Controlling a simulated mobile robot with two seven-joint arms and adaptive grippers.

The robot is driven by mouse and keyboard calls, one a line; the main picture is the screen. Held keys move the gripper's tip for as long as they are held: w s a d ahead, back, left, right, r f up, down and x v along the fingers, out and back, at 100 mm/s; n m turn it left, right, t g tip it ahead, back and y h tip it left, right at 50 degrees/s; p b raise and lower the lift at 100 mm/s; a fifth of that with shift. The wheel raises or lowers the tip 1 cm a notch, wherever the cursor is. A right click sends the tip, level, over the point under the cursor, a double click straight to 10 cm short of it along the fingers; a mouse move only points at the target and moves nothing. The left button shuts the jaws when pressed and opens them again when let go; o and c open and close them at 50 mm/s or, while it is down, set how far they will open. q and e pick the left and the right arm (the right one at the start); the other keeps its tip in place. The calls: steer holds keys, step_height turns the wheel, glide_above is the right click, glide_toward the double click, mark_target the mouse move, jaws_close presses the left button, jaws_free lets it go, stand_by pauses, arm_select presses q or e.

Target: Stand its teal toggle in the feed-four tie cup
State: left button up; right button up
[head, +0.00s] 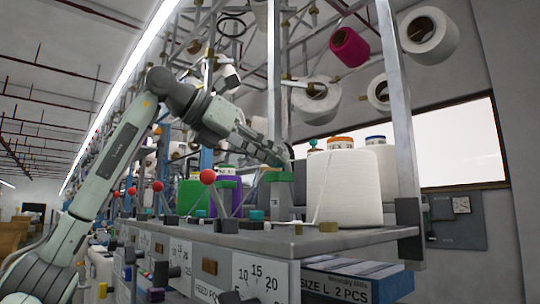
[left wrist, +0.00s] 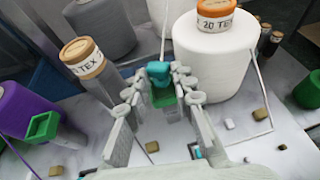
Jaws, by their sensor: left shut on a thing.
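My left gripper (head: 284,160) reaches in from the upper left, tips just above a green-topped grey post (head: 280,180). In the left wrist view its fingers (left wrist: 158,82) are closed around a teal toggle (left wrist: 158,70). Green of a cup (left wrist: 165,98) shows just below the toggle, between the fingers; I cannot tell whether the toggle is inside it or above it. The toggle looks roughly upright. In the head view the fingers hide most of the toggle. Another green square cup (left wrist: 43,127) stands at the left of the wrist view. My right gripper is not in view.
A large white yarn cone (head: 343,188) stands close right of the post; it also shows in the wrist view (left wrist: 215,55). Red-balled rods (head: 208,177) stand to the left. Small blocks (head: 328,227) lie along the grey shelf edge (head: 300,243).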

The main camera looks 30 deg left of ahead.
arm_select(q)
steer(key=shift+f, duration=0.1)
steer(key=shift+f+b, duration=0.45)
steer(key=shift+f, duration=0.2)
steer(key=shift+f, duration=0.1)
